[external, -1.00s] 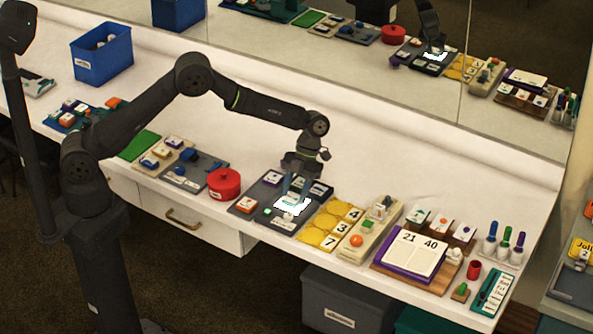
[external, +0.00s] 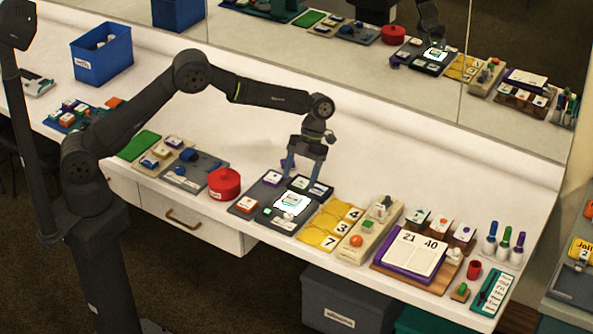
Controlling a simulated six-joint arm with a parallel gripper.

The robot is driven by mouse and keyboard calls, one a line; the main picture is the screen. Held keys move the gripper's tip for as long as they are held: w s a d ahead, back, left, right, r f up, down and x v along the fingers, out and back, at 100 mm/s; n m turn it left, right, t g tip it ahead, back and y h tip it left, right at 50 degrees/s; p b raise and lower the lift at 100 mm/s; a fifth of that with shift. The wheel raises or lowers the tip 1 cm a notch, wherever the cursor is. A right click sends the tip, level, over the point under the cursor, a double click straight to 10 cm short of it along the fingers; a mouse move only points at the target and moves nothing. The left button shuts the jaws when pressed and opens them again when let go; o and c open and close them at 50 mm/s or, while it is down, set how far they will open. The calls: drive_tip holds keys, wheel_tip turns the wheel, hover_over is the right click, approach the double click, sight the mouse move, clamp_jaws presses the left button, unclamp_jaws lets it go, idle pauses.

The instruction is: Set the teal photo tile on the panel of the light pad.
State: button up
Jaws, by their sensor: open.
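The light pad (external: 283,226) is a dark tray on the counter in front of my arm, with a bright white lit panel (external: 284,210) in it. A small pale tile with a teal edge, which looks like the teal photo tile (external: 292,199), lies on the lit panel towards its far side. My gripper (external: 303,181) is open and empty, above and just behind the panel, apart from the tile. Other photo tiles sit on the dark tray around the panel, one with an orange-red edge (external: 246,203) at its left.
A red round pot (external: 225,184) stands left of the light pad. Yellow number cards (external: 331,223) and a beige tray (external: 369,231) stand close on its right. A mirror runs behind the counter. The white counter behind the pad is clear.

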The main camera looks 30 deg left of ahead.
sight(293, 198)
drive_tip(key=v, duration=1.2)
drive_tip(key=shift+s, duration=0.1)
drive_tip(key=x, duration=1.7)
drive_tip(key=shift+f, duration=0.25)
drive_tip(key=shift+r, duration=0.8)
drive_tip(key=shift+f, duration=0.15)
